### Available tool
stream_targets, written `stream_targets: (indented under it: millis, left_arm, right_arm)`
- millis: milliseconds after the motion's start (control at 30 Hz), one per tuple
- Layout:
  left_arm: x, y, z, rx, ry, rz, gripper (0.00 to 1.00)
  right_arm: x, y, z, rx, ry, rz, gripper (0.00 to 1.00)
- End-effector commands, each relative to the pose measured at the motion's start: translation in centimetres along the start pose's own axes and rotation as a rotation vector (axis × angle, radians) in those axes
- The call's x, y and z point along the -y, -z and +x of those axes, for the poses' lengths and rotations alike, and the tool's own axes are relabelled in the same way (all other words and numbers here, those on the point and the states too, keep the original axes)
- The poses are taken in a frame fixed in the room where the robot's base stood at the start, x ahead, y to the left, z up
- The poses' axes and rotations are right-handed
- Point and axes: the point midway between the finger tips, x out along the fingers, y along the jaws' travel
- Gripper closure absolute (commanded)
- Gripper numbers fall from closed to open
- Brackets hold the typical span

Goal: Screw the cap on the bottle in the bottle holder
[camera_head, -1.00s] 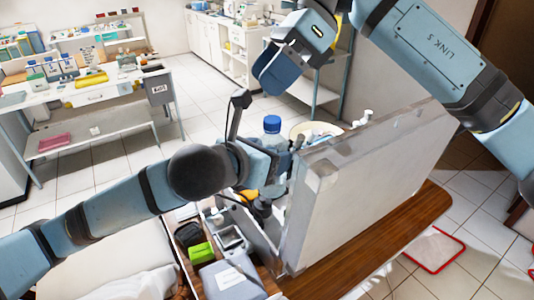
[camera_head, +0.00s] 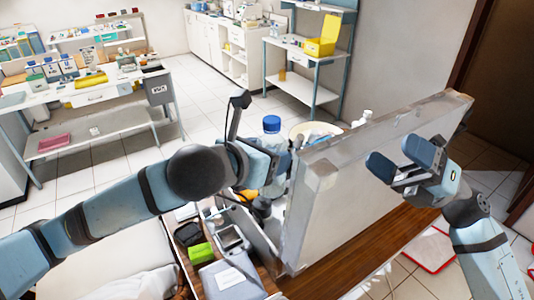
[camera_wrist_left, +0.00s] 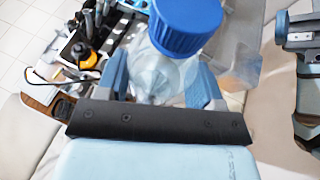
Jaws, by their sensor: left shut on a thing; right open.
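A clear bottle (camera_head: 272,141) with a blue cap (camera_head: 271,124) on its top stands upright behind the left edge of the grey panel. My left gripper (camera_head: 268,165) is shut on the bottle below the cap. In the left wrist view the blue cap (camera_wrist_left: 186,25) sits over the clear bottle (camera_wrist_left: 160,75), with the fingers of my left gripper (camera_wrist_left: 163,82) on both sides of it. I cannot tell how tightly the cap sits. My right gripper (camera_head: 400,160) is open and empty, right of the grey panel. The bottle holder is hidden or cannot be made out.
The grey upright panel (camera_head: 360,170) of the portable unit stands between the bottle and my right gripper. A white round bowl (camera_head: 305,130) is just behind the bottle. A green box (camera_head: 201,253) lies in the unit's front compartments. A wooden top (camera_head: 345,255) runs below the panel.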

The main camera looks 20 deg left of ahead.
Motion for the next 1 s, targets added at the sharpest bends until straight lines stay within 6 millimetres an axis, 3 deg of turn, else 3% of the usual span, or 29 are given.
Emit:
stream_targets:
  millis: [267, 467, 567, 800, 900, 1000]
  left_arm:
    - [0.0, -0.1, 0.0, 0.001, 0.000, 0.000, 1.00]
    - [0.0, -0.1, 0.0, 0.001, 0.000, 0.000, 1.00]
    - [0.0, -0.1, 0.0, 0.001, 0.000, 0.000, 1.00]
    - [0.0, -0.1, 0.0, 0.001, 0.000, 0.000, 1.00]
    - [0.0, -0.1, 0.0, 0.001, 0.000, 0.000, 1.00]
    - [0.0, -0.1, 0.0, 0.001, 0.000, 0.000, 1.00]
  right_arm:
    - [6.7, 2.2, -8.0, 0.531, -0.073, 0.458, 0.14]
    - [12.8, 6.7, -15.5, 0.929, -0.067, 0.799, 0.14]
    - [15.8, 10.4, -19.4, 1.128, -0.046, 0.972, 0.14]
    - [20.9, 22.3, -27.6, 1.564, 0.039, 1.355, 0.14]
    - [21.8, 26.6, -29.6, 1.691, 0.074, 1.473, 0.14]
    - [22.1, 29.8, -30.8, 1.777, 0.100, 1.552, 0.14]
